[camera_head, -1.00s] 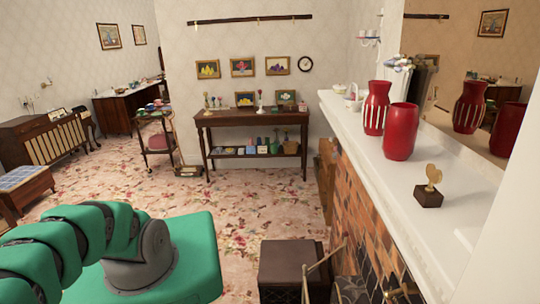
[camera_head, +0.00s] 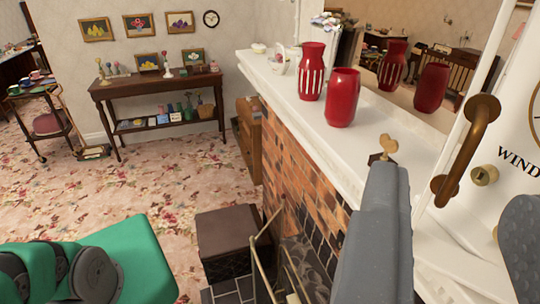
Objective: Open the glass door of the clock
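The clock (camera_head: 512,110) fills the right edge of the view, with a white face, part of a dark ring and the letters "WIND". A curved brass handle (camera_head: 465,150) stands upright at its left side, with a small brass lock knob (camera_head: 485,175) just right of it. The glass itself cannot be made out. My gripper (camera_head: 455,192) shows as two grey fingers, one at the lower middle right and one at the right edge. They are wide apart with nothing held. The handle appears between them and slightly above; contact does not show.
A mirror (camera_head: 400,50) stands behind. A dark box (camera_head: 230,235) and a brass fire screen (camera_head: 270,255) are below.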

